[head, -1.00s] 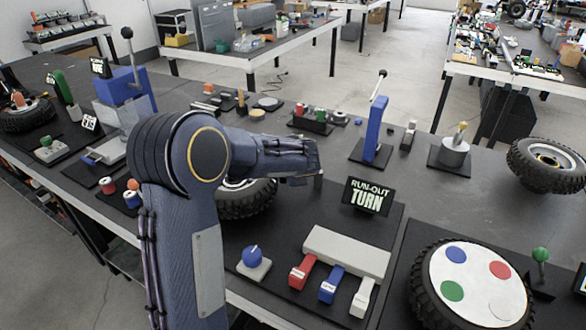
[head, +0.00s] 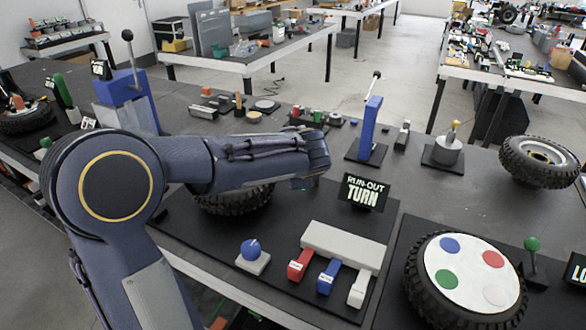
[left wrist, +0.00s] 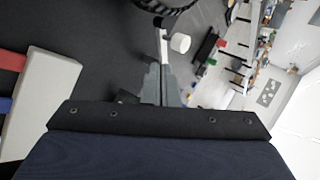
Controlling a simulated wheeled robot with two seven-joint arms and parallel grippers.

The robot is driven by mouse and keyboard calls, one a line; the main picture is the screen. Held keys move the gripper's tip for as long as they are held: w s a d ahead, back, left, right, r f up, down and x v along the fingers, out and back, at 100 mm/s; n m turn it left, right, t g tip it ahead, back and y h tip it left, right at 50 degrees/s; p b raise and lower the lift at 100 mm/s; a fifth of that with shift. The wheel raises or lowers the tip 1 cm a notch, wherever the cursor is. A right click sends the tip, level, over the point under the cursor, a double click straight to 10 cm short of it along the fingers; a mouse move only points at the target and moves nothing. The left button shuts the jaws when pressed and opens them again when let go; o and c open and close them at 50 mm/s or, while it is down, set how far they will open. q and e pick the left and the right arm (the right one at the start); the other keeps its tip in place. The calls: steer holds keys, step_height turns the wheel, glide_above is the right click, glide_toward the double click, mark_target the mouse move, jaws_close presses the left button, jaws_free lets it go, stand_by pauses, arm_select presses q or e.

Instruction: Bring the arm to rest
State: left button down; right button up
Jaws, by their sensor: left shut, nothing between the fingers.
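My left arm (head: 250,165) comes in from the left of the head view and reaches across the bench, its forearm about level above a black tire (head: 235,200). Its wrist end is left of and above the RUN-OUT TURN sign (head: 363,193). In the head view the fingers are mostly hidden behind the wrist. In the left wrist view my left gripper (left wrist: 160,70) shows with its two grey fingers together and nothing between them. My right gripper is in neither view.
Below the arm are a blue knob (head: 250,250) and red, blue and white levers on a grey block (head: 343,246). A blue upright lever stand (head: 370,128) is beyond the wrist. A tire with coloured discs (head: 465,280) is at the right. Bare bench lies right of the sign.

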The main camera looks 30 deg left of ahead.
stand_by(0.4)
arm_select(q)
steer(key=s+d+n+g+h+p, duration=0.25)
steer(key=s+n+h, duration=0.3)
steer(key=s, duration=1.15)
steer(key=s+d+f+n+h+p, duration=0.1)
steer(key=s+d+n+h, duration=0.3)
steer(key=s+d, duration=0.5)
steer(key=s+n, duration=0.2)
steer(key=s, duration=0.1)
steer(key=shift+s+f+t+p, duration=0.15)
steer(key=shift+f+t+p, duration=0.05)
steer(key=shift+t+p, duration=0.15)
steer(key=shift+a+n, duration=0.1)
steer(key=shift+n, duration=0.15)
